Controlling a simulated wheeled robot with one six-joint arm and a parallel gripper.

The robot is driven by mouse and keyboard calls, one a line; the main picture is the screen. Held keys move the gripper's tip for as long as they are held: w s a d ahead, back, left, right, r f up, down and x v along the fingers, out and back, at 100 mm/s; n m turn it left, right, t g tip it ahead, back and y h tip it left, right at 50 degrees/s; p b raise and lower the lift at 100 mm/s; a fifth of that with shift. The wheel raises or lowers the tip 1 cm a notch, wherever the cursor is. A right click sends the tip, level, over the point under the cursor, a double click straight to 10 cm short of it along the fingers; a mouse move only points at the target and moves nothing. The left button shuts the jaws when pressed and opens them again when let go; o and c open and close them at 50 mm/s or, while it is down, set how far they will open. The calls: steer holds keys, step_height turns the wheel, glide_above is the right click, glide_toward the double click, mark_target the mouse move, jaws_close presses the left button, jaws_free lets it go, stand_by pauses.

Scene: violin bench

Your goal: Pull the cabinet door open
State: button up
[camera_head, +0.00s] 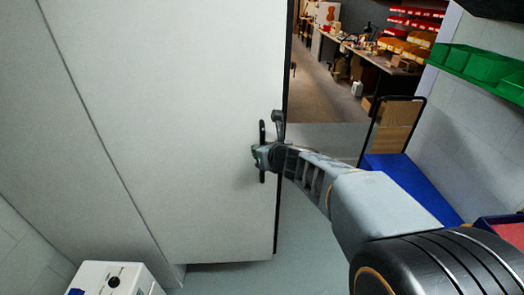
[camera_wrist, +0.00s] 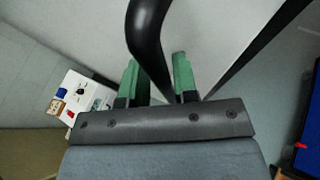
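The cabinet door (camera_head: 180,110) is a large pale panel filling the left half of the head view. A dark vertical bar handle (camera_head: 262,135) is mounted near its right edge. My gripper (camera_head: 261,157) is at the handle's middle, reaching in from the right. Whether the door stands ajar cannot be told.
A white box (camera_head: 115,278) stands on the floor at lower left. At right are a blue platform cart (camera_head: 405,180) and green bins (camera_head: 470,62) on the wall. A workbench (camera_head: 370,60) is farther back. Bare floor (camera_head: 320,145) lies beyond the door's right edge.

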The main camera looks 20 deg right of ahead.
steer(key=shift+o, duration=1.2)
steer(key=shift+d+f, duration=0.1)
steer(key=p+v, duration=0.3)
steer(key=v, duration=1)
steer(key=shift+s+r, duration=0.25)
steer(key=shift+s, duration=0.05)
